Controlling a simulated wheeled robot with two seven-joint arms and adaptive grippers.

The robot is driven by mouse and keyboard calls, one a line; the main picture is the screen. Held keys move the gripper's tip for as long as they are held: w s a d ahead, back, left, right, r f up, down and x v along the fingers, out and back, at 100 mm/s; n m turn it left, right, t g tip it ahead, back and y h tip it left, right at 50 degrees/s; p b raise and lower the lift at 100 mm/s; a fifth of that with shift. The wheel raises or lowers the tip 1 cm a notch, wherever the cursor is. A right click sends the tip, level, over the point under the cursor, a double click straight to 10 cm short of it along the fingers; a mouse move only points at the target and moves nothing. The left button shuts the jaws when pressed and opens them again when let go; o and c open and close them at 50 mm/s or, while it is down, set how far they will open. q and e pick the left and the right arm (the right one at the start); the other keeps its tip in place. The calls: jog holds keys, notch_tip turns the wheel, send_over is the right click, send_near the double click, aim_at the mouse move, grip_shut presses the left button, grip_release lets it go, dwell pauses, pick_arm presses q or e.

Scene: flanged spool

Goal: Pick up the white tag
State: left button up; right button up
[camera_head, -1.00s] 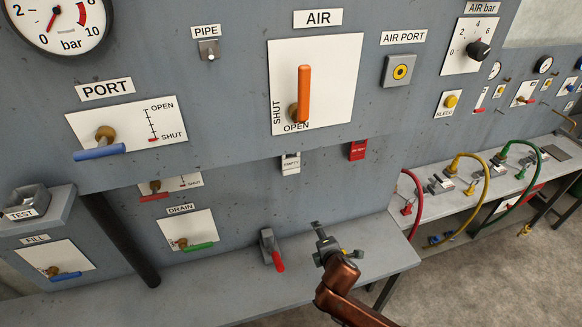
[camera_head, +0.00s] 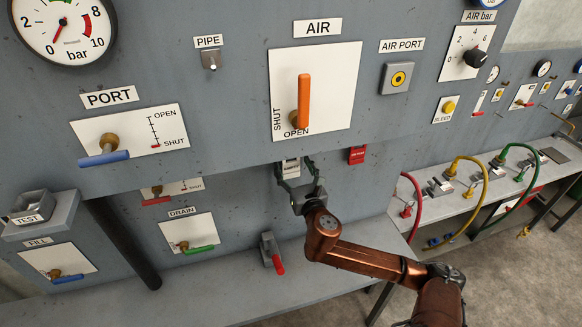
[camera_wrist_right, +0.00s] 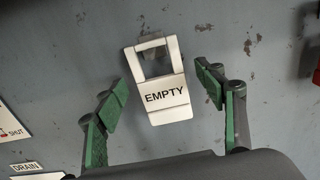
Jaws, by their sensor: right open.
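The white tag (camera_wrist_right: 166,97), marked EMPTY, hangs on the grey panel in the right wrist view. Its open loop is at the top and it looks slightly tilted there. In the head view the white tag (camera_head: 290,167) shows only in part, behind my right gripper. My right gripper (camera_head: 297,178) is open in front of the panel. In the right wrist view its green-padded fingers (camera_wrist_right: 160,95) stand on either side of the tag, with gaps on both sides. I cannot tell how far the fingertips are from the panel. My left gripper is not in view.
A red tag (camera_head: 357,155) hangs to the right of the white tag. A red-handled clamp (camera_head: 273,254) stands on the grey shelf (camera_head: 215,290) below. The orange AIR lever (camera_head: 303,100) is above. A DRAIN valve (camera_head: 197,248) with a green handle is to the left.

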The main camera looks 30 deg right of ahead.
jog(key=shift+x, duration=1.2)
jog(key=shift+s, duration=0.1)
jog(key=c, duration=1.2)
jog(key=shift+o, duration=0.2)
jog(key=shift+s+a+r, duration=0.15)
jog(key=shift+s+r, duration=0.25)
jog(key=shift+r, duration=0.05)
jog(key=s+a+r+p, duration=0.1)
jog(key=s+r+p, duration=0.2)
jog(key=s, duration=0.3)
jog(key=s+a+r+p, duration=0.2)
jog(key=s+r+p, duration=0.2)
jog(key=s+p, duration=0.1)
jog(key=shift+s+p, duration=0.35)
jog(key=shift+s, duration=0.55)
